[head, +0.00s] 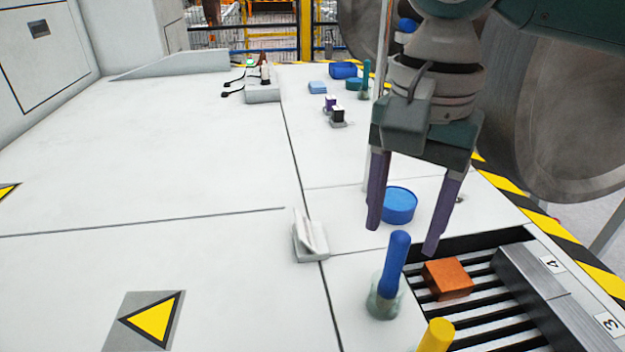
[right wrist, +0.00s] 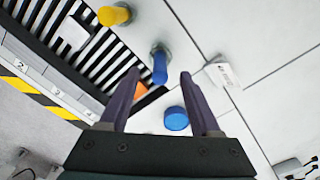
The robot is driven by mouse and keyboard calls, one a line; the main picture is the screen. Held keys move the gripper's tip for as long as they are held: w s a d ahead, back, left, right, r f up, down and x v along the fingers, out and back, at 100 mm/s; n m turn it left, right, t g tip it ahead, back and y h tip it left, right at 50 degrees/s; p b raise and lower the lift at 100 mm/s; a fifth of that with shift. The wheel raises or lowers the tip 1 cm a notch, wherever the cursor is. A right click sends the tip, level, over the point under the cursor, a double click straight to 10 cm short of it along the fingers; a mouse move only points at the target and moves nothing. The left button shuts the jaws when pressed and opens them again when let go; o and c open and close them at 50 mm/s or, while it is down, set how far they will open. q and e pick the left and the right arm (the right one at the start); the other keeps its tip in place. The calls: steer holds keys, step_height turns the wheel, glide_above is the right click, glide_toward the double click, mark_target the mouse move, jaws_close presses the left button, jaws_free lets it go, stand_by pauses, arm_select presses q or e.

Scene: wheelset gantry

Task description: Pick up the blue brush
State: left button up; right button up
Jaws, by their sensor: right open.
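The blue brush (head: 396,258) stands handle-up, slightly tilted, in a clear glass jar (head: 383,302) at the front left of the black slatted rack (head: 480,318). Its bristle end is down in the jar and hard to make out. My right gripper (head: 402,240) is open and empty, its two purple fingers pointing down close to the top of the handle. In the right wrist view the blue brush (right wrist: 160,67) shows between and beyond the fingertips, apart from both fingers. My left gripper is not in view.
A round blue tin (head: 399,207) sits just behind the brush. An orange block (head: 448,280) lies on the rack, and a yellow handle (head: 436,336) stands in front. A white holder (head: 310,240) is to the left. The white table further left is clear.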

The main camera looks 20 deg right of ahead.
mark_target(396, 257)
steer(key=shift+d+f, duration=0.1)
steer(key=shift+f, duration=0.85)
arm_select(q)
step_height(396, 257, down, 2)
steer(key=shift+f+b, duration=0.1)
steer(key=shift+b, duration=0.9)
arm_select(e)
steer(key=f, duration=0.5)
steer(key=shift+w+d, duration=0.25)
steer(key=shift+d, duration=0.1)
steer(key=shift+c, duration=0.3)
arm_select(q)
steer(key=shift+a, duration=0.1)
arm_select(e)
steer(key=c, duration=0.3)
jaws_close()
